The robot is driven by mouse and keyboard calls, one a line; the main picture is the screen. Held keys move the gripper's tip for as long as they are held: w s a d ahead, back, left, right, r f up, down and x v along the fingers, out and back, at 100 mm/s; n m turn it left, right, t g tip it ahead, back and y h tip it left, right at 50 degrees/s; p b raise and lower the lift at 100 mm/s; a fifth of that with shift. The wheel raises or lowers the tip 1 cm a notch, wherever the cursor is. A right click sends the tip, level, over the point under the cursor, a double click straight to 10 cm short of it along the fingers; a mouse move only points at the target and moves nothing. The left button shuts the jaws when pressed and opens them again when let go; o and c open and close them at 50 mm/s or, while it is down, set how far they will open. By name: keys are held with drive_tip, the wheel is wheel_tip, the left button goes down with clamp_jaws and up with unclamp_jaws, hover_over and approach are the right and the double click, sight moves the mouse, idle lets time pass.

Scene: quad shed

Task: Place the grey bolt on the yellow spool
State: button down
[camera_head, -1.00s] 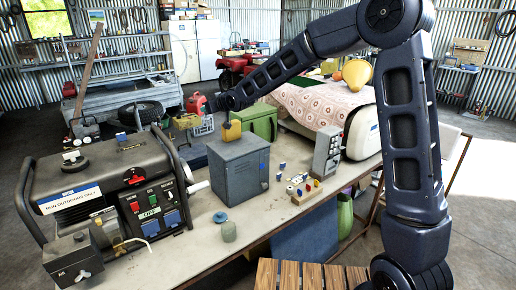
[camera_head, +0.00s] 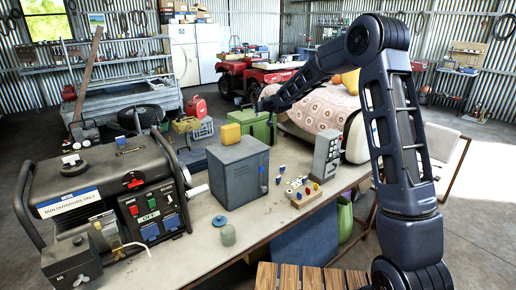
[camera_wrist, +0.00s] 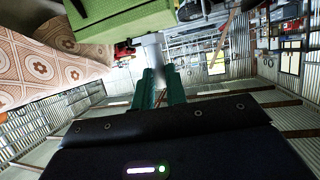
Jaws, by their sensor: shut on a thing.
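My gripper's dark green fingers (camera_wrist: 161,88) are shut on a grey, cylinder-like piece (camera_wrist: 151,45) in the wrist view, which looks like the grey bolt. It points away from the palm, with its lower part between the fingers. In the head view my gripper is small and dark near the green box, and the bolt cannot be made out. A yellow thing (camera_head: 230,133), which may be the yellow spool, stands on top of the grey cabinet (camera_head: 238,172). Its exact shape is unclear. My gripper is apart from it, to the right and behind.
A green box (camera_head: 262,128) stands behind the cabinet; it fills the top of the wrist view (camera_wrist: 125,18). A generator (camera_head: 100,180) stands left on the bench. A switch box (camera_head: 326,155), a small peg block (camera_head: 303,193) and a patterned cloth (camera_head: 315,103) are on the right.

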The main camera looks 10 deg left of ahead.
wheel_tip(320, 180, down, 19)
drive_tip(key=shift+r, duration=0.1)
idle(0.5)
drive_tip(key=c, duration=1.4)
unclamp_jaws()
